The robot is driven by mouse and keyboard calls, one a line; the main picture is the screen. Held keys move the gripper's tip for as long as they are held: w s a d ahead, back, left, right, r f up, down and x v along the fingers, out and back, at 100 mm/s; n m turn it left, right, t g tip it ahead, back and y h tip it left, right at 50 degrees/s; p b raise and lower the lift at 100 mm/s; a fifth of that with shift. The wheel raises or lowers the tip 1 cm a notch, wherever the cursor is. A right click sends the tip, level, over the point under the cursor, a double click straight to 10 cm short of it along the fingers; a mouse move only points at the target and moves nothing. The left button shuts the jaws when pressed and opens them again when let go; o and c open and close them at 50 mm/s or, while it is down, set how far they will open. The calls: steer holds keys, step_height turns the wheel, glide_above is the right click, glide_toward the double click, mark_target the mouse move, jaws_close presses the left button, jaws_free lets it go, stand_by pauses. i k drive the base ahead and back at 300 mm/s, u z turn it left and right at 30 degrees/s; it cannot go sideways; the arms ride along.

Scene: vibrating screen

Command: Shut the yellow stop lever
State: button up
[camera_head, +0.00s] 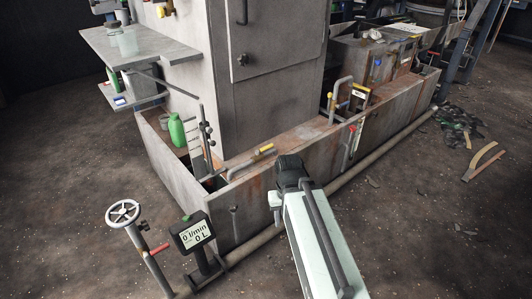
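A lever with a yellow grip (264,150) lies along the top edge of the low rusty metal trough, beyond and slightly left of my gripper. I cannot tell which is the stop lever. My arm reaches in from the bottom right. Its dark end, my gripper (291,172), is by the trough's front wall, apart from the yellow grip in the picture. The fingers are too dark and small to tell their opening.
A handwheel (123,213) and a flow meter (191,235) stand at the front left. A green bottle (177,131) stands in the trough (260,195). A pipe (370,163) runs along its foot. A tall grey cabinet (267,90) rises behind. The floor at right is mostly clear, with rubble and strips.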

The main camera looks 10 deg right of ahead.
mark_target(257, 152)
steer(key=u, duration=2.8)
steer(key=k, duration=1.55)
steer(key=z, duration=0.75)
steer(key=i, duration=1)
